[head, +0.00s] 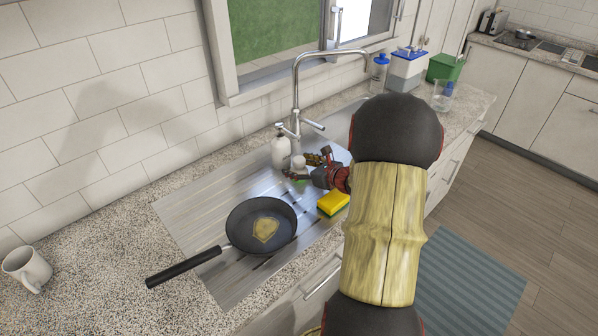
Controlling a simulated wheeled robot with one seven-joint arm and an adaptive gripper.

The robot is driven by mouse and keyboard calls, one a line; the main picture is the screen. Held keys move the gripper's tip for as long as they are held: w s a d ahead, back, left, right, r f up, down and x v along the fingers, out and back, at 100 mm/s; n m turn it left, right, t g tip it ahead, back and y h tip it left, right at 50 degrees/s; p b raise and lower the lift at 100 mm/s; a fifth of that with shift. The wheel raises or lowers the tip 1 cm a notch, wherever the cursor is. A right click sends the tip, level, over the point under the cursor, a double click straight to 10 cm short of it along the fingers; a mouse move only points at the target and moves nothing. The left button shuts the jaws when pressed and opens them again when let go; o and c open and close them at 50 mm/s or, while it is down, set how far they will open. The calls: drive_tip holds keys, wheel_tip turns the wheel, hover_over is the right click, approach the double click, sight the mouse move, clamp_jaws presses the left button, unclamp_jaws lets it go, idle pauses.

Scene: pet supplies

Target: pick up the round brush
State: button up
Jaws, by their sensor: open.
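A small whitish, rounded object (298,162) stands on the metal drainboard just left of my gripper. It looks like the round brush, but it is small and partly hidden, so I cannot be sure. My gripper (309,166) is low over the drainboard, open, with its fingers pointing left toward that object. I cannot tell whether the fingers touch it or are around it. My arm hides the right part of the sink.
A white bottle (281,152) and the tall faucet (297,90) stand close behind. A yellow sponge (332,203) lies in front of my gripper. A frying pan (246,216) with a brown patch sits front left. A white mug (27,268) is far left; the left counter is mostly clear.

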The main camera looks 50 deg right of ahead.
drive_tip(key=shift+c, duration=0.8)
drive_tip(key=c, duration=1.1)
drive_tip(key=shift+c, duration=0.3)
